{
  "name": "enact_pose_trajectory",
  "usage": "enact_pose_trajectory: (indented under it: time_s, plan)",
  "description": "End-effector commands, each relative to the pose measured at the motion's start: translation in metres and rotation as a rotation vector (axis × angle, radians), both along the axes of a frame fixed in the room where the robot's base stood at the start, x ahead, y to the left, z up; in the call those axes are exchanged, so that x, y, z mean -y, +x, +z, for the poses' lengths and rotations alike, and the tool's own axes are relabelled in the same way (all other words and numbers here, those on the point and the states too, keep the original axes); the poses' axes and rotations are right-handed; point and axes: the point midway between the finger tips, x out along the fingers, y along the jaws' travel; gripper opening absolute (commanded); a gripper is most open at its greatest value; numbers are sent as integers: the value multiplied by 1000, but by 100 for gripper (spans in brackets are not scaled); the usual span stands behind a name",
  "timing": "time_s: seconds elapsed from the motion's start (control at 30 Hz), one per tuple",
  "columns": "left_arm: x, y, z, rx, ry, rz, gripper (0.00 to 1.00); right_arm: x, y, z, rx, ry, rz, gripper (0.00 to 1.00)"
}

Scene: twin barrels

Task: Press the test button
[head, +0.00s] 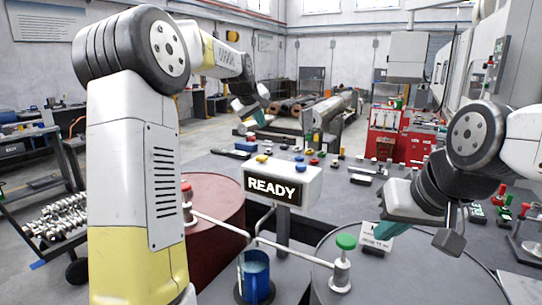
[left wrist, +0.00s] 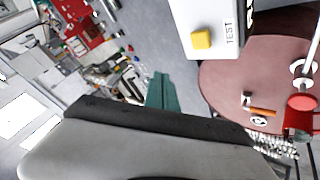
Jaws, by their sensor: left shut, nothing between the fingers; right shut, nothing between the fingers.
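The white box with the READY display (head: 283,184) stands on a post in the middle of the head view. Its top carries a yellow button (head: 262,158), and blue and red buttons show beside it. In the left wrist view the yellow button (left wrist: 201,40) sits next to the printed word TEST. My left gripper (head: 258,116) is shut and empty, appearing above the box and apart from it in the head view. Its teal fingers (left wrist: 162,92) show below and left of the yellow button in the left wrist view. My right gripper (head: 390,230) is shut and empty, right of the box.
A red barrel (head: 219,190) stands left of the box and a grey barrel (head: 390,285) at front right. Pipes join a red-capped valve (head: 187,190) and a green-capped valve (head: 345,242). A blue liquid container (head: 256,276) stands below the box. A red cabinet (head: 384,136) is behind.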

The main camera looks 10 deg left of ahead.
Motion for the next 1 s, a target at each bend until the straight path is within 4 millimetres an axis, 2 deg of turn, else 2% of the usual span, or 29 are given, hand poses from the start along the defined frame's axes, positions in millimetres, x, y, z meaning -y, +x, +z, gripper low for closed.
enact_pose_trajectory:
  time_s: [0.3, 0.47, 0.8, 1.0]
  plan:
    - [0, 0, -1, 0, 0, 0, 0, 0, 0, 0, 0, 0, 0, 0]
    - [0, 0, -9, -1, 0, 0, 0, 0, 0, 0, 0, 0, 0, 0]
    - [0, 0, -57, -3, 1, 0, 0, 0, 0, 0, 0, 0, 0, 0]
    - [0, 0, -78, -1, 1, -1, 0, 0, 0, 0, 0, 0, 0, 0]
